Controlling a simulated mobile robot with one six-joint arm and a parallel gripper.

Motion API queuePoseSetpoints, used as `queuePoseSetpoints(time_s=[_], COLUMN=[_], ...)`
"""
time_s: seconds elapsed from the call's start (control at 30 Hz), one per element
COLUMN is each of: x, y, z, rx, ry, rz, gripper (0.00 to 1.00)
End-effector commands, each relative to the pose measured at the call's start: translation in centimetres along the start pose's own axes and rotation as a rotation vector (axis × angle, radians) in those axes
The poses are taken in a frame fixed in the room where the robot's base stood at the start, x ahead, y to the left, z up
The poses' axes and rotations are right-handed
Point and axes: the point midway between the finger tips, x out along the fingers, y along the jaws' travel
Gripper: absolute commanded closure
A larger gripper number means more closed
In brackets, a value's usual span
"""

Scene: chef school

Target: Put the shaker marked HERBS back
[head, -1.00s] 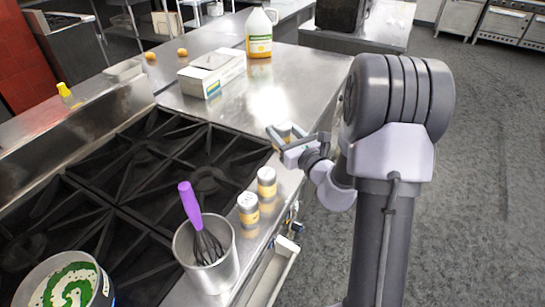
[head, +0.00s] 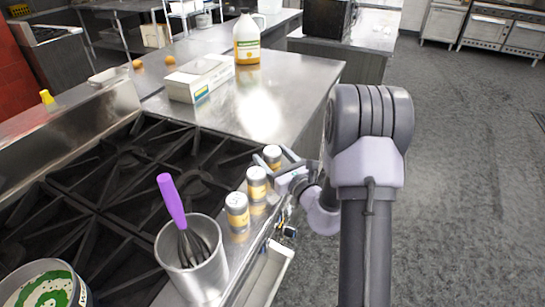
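Three shakers with pale lids and orange-yellow labels stand in a row along the steel ledge at the stove's right side. The near shaker (head: 237,212) and the middle shaker (head: 257,184) stand free of my gripper. The far shaker (head: 272,157) is between the fingers of my gripper (head: 276,163), which appears shut on it. It looks upright, in line with the other two; I cannot tell whether its base touches the ledge. The labels are too small to read, so I cannot tell which one says HERBS.
A steel pot (head: 193,262) with a purple-handled whisk (head: 172,201) stands close in front of the row. The black stove grates (head: 120,195) lie to the left. A white box (head: 200,80) and a jug (head: 247,42) stand on the counter behind.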

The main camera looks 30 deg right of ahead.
Motion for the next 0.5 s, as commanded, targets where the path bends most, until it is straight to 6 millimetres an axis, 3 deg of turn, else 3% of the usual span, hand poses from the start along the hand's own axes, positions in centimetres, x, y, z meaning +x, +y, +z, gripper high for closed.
queuePoseSetpoints(time_s=[0.27,0.5], x=[-0.2,-5.0], y=[0.0,-0.2], z=[0.5,0.4], rx=[0.000,0.002], ry=[0.001,0.002], rz=[-0.001,-0.004], gripper=[0.30,0.30])
